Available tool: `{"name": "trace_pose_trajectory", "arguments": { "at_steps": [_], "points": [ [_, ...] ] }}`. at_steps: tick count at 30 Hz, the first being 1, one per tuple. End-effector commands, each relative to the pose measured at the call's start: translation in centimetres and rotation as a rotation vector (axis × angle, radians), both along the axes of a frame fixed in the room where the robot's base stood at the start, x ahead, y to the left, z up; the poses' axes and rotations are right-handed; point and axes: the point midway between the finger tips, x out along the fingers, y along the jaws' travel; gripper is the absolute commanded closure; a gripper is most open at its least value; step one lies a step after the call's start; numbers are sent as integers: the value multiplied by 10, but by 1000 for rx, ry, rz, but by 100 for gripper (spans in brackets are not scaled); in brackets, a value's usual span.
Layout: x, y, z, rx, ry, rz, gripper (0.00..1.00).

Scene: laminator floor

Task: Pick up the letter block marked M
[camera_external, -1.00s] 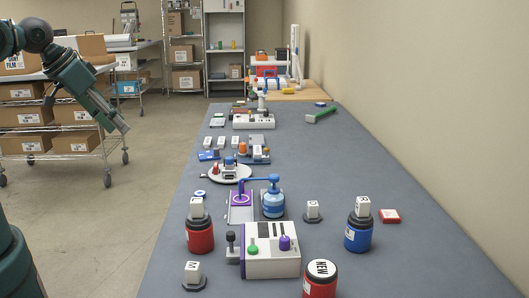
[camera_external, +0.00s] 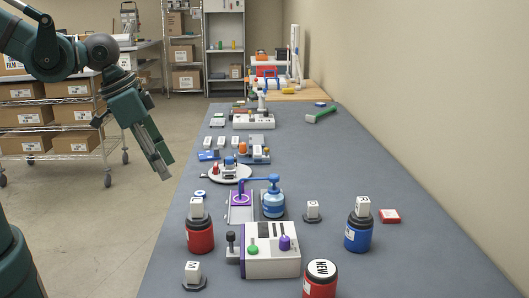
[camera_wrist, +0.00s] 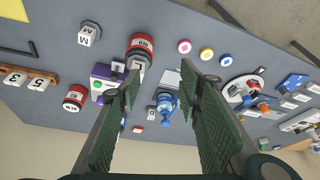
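The white block marked M (camera_external: 193,270) sits on a dark base at the near left corner of the grey table. It also shows in the wrist view (camera_wrist: 86,36), at upper left. My gripper (camera_external: 162,168) is in the air left of the table, above and behind the block in the external view, well apart from it. In the wrist view its two green-padded fingers (camera_wrist: 160,74) are spread apart with nothing held between them.
A red can (camera_external: 200,236) with a white block on top stands just behind the M block. A white control box (camera_external: 272,262) is to its right, and another red can (camera_external: 320,282) is farther right. A blue can (camera_external: 358,236) also carries a block. The table's left edge is near the M block.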

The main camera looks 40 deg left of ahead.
Motion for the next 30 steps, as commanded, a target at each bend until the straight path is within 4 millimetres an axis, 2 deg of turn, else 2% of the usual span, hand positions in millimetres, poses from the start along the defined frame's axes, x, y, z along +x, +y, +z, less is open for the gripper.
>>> {"name": "trace_pose_trajectory", "arguments": {
  "at_steps": [1,6,18,24,30],
  "points": [
    [0,-12,-5,5,9,-25,65],
    [-6,-45,-23,25,44,-99,65],
    [-30,-115,-68,73,117,-264,65],
    [-46,-146,-90,100,148,-340,65],
    [-58,-164,-106,117,169,-389,65]
  ]
}}
